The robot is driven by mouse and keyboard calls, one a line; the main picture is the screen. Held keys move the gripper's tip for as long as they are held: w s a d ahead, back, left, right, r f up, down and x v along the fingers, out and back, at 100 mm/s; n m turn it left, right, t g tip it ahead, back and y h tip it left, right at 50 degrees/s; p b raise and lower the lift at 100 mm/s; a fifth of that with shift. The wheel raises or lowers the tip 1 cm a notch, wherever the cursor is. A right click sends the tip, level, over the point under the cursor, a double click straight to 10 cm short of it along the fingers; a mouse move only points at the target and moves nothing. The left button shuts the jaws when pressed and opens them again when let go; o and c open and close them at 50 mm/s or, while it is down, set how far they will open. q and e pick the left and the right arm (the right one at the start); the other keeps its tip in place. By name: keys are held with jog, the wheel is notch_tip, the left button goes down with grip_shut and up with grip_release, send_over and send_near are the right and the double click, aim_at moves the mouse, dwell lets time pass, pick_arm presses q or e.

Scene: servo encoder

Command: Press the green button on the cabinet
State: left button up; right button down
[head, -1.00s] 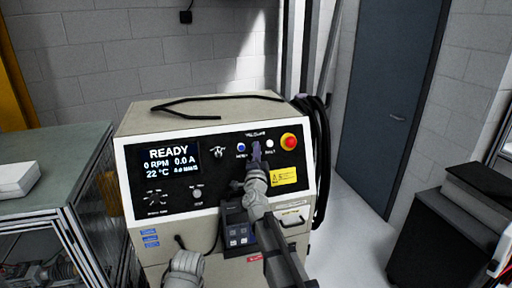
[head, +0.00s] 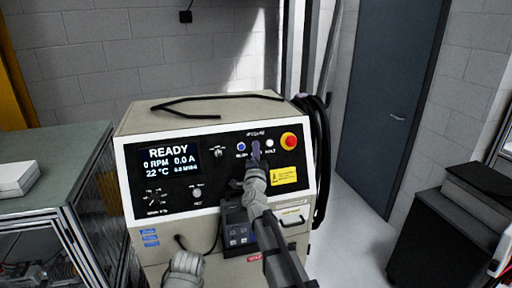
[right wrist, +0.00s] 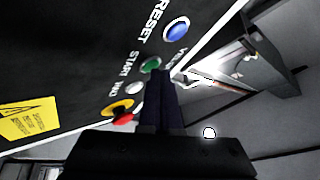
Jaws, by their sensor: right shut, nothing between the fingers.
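The cabinet (head: 215,215) is a beige machine with a black front panel and a lit READY screen (head: 169,160). The green button (right wrist: 151,65) shows in the right wrist view, between the blue RESET button (right wrist: 176,30) and a white button (right wrist: 134,88). My right gripper (head: 256,147) is shut and empty in front of the panel, hiding the green button in the head view. In the right wrist view its fingertips (right wrist: 158,74) are right by the green button and overlap its lower edge; I cannot tell whether they touch it.
A red emergency knob (head: 289,141) on a yellow base sits right of the buttons. A glass-sided table (head: 60,165) stands at the left. Black cables (head: 321,160) hang at the cabinet's right side. A dark cabinet (head: 455,225) stands at the right, with clear floor between.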

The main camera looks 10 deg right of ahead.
dwell(0.8)
jog(key=shift+s+r, duration=0.25)
jog(key=shift+s, duration=0.2)
jog(key=shift+p, duration=0.3)
jog(key=s, duration=0.1)
jog(key=s+r+p, duration=0.1)
jog(key=s, duration=0.1)
jog(key=s+r+p, duration=0.1)
jog(key=s, duration=0.1)
jog(key=shift+s+d+r, duration=0.1)
jog(key=shift+s+r, duration=0.1)
jog(key=shift+r, duration=0.05)
